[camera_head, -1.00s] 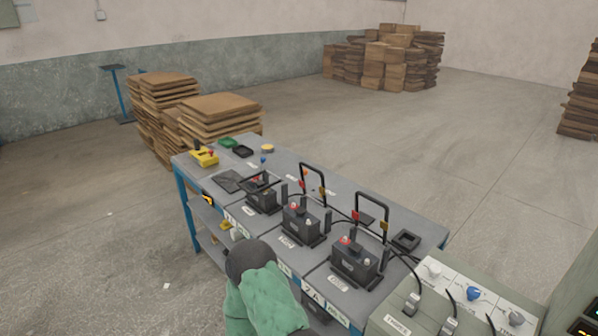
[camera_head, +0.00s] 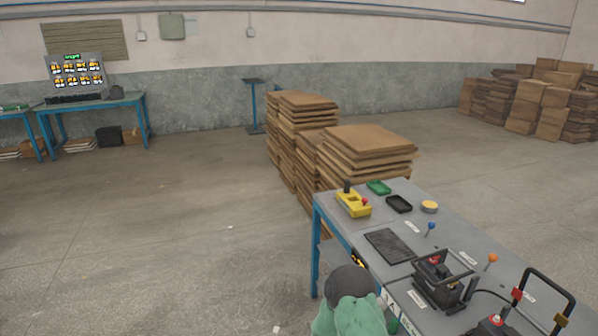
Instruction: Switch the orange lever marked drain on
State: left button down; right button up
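A small lever with an orange ball knob (camera_head: 492,258) stands on the grey workbench (camera_head: 345,212) at the lower right of the head view. A pale label (camera_head: 468,258) lies beside it, but its text is too small to read. A similar lever with a blue ball knob (camera_head: 430,227) stands farther back on the bench. I cannot tell which way the orange lever is set.
A black battery (camera_head: 440,283) with a raised handle sits in front of the orange lever. A yellow device (camera_head: 353,203), a green tray (camera_head: 378,187) and a black tray (camera_head: 399,203) lie at the far end. Cardboard stacks (camera_head: 365,150) stand behind. Floor at left is clear.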

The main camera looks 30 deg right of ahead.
aim_at(492, 258)
jog(key=i, duration=2.9)
jog(key=z, duration=4.9)
